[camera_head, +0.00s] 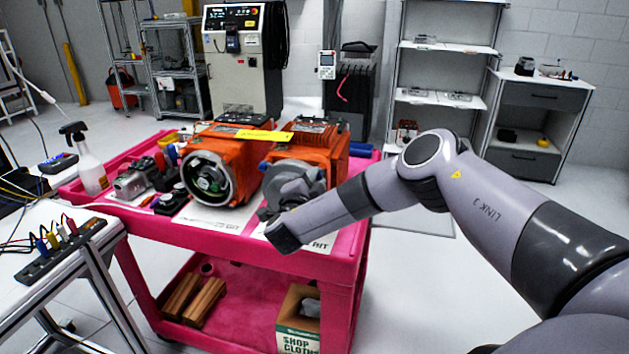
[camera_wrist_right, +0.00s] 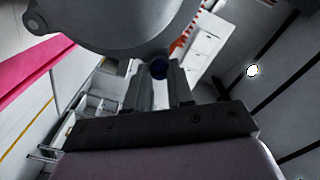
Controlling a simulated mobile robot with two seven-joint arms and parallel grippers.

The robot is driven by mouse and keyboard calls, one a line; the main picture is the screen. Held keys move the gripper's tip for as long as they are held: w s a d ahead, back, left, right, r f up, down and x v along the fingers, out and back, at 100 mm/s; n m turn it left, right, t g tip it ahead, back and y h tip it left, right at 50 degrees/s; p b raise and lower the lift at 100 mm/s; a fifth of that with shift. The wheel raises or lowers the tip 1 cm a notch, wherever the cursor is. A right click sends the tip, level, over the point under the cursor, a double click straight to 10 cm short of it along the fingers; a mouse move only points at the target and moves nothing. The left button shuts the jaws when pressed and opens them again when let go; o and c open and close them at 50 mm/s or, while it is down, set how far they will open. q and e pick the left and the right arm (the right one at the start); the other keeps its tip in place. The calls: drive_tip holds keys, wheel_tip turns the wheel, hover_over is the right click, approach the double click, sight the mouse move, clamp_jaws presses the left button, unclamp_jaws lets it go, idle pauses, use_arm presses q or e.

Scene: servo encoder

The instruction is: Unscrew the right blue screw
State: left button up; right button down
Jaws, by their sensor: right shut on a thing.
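Two orange servo motors stand on the pink cart: the left motor (camera_head: 225,150) has an open round end, and the right motor (camera_head: 325,140) has a grey round encoder cover (camera_head: 290,180). The cover fills the top of the right wrist view (camera_wrist_right: 120,25). A blue screw (camera_wrist_right: 158,68) sits at the cover's edge between my right gripper's fingertips (camera_wrist_right: 159,82), and the gripper is shut on it. Another blue spot (camera_head: 264,167) shows at the cover's left side in the head view. There, my right wrist hides part of the cover's lower area. My left gripper is out of view.
The pink cart (camera_head: 345,240) also carries a yellow strip on the motors, a spray bottle (camera_head: 85,160) and small grey parts (camera_head: 135,180). A side bench (camera_head: 60,265) with cables stands at left. Floor right of the cart is open beneath my arm.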

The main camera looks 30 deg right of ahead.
drive_tip(key=shift+w+d+r+n, duration=0.15)
drive_tip(key=shift+r+n, duration=0.1)
drive_tip(key=shift+n, duration=0.45)
drive_tip(key=c, duration=1.1)
unclamp_jaws()
drive_tip(key=shift+o, duration=0.7)
drive_tip(key=shift+f, duration=0.2)
drive_tip(key=v, duration=0.7)
